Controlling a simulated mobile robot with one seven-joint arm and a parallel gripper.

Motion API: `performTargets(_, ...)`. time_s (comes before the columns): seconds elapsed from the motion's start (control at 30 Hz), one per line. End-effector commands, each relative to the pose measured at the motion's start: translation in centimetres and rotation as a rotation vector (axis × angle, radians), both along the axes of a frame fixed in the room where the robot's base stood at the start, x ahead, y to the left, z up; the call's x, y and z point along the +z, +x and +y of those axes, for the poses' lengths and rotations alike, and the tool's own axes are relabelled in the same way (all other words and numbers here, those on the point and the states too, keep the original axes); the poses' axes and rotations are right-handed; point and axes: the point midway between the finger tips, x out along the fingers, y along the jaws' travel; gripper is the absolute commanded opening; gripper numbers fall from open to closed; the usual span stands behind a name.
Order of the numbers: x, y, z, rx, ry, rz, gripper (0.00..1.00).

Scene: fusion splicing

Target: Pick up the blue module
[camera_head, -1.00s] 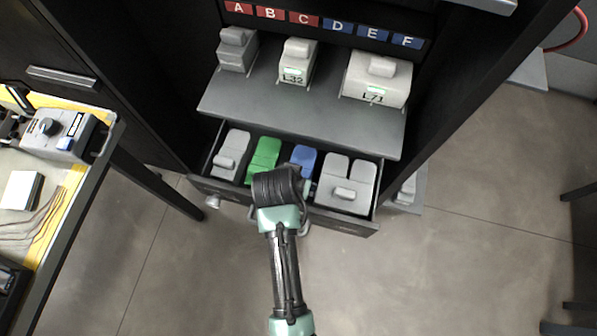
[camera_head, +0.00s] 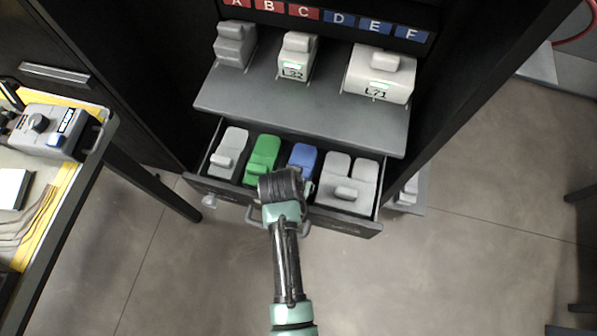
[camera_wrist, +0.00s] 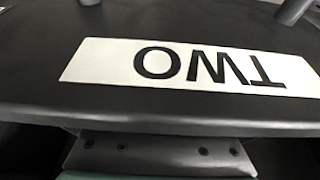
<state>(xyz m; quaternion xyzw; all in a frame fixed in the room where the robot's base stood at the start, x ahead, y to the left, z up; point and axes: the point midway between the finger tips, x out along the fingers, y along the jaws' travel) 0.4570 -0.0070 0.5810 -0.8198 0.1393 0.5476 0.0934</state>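The blue module (camera_head: 303,157) stands in the open drawer (camera_head: 340,222), between the green module (camera_head: 262,157) and a pair of light grey modules. My arm's end is over the drawer's front, just in front of the blue module, and covers its lower front part. My gripper (camera_head: 306,190) is mostly hidden behind my wrist, and its fingers cannot be made out. The wrist view shows a dark panel with a white label reading TWO (camera_wrist: 180,65), upside down. The blue module does not show in the wrist view.
A grey shelf (camera_head: 300,112) above the drawer bears several grey units, under letter labels. A workbench (camera_head: 75,180) stands at left. Floor in front of the drawer is clear.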

Motion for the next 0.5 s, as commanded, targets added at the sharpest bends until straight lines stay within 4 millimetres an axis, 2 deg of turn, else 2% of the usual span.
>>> performTargets(0.03, 0.00, -0.02, 0.00, 0.000, 0.000, 0.000, 0.66)
performTargets(0.37, 0.01, -0.03, 0.01, 0.000, 0.000, 0.000, 0.07)
performTargets(0.5, 0.07, 0.03, 0.01, 0.000, 0.000, -0.001, 0.07)
